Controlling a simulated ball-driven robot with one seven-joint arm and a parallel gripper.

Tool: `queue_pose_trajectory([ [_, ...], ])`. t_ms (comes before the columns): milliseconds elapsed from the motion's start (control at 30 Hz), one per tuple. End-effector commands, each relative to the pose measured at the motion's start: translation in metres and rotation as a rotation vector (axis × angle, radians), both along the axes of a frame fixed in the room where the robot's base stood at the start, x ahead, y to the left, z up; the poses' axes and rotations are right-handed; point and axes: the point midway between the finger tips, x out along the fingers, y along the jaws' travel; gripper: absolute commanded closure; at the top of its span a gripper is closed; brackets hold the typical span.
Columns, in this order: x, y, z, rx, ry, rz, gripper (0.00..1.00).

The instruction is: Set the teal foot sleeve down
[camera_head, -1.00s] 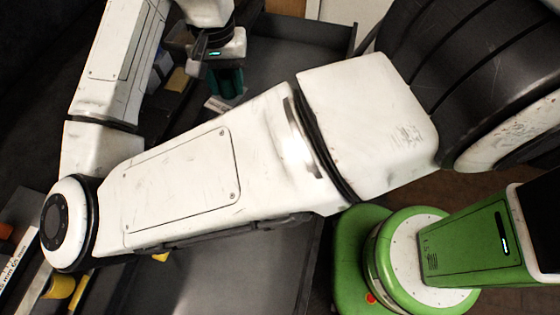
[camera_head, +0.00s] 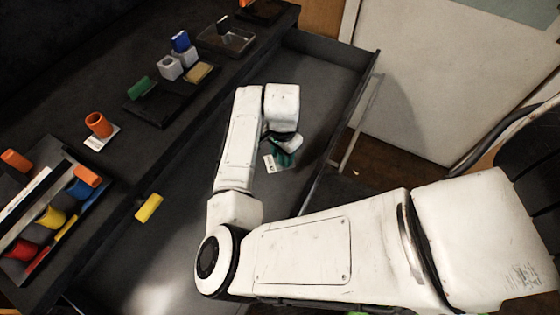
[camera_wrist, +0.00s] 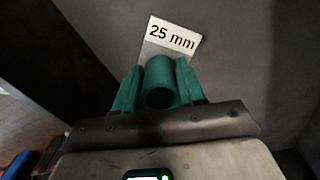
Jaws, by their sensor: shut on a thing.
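The teal foot sleeve (camera_wrist: 159,84) is a short hollow cylinder, seen in the wrist view with its open end towards me. My gripper (camera_wrist: 157,76) has teal fingers, one on each side of the sleeve, and is shut on it. A white card marked "25 mm" (camera_wrist: 173,36) lies just beyond the sleeve. In the head view my gripper (camera_head: 282,158) is low inside the open drawer (camera_head: 325,82), beside the card (camera_head: 269,164). There the wrist hides most of the sleeve. I cannot tell whether the sleeve touches the drawer floor.
A yellow block (camera_head: 149,207) lies in the drawer's near left part. On the bench to the left are an orange sleeve (camera_head: 98,123), a green piece (camera_head: 141,87), white cubes (camera_head: 170,68) and a tray of coloured pieces (camera_head: 97,203). The drawer's right wall (camera_head: 350,110) stands close to my arm.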

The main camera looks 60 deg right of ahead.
Motion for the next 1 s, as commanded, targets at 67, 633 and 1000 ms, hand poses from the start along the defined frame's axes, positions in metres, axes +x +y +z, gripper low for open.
queue_pose_trajectory([
  [67, 0.001, 0.0, -0.007, 0.0, 0.0, 0.002, 1.0],
  [633, 0.001, 0.0, -0.048, -0.001, -0.001, 0.002, 1.0],
  [1000, 0.001, 0.0, -0.051, 0.0, -0.001, 0.002, 0.46],
])
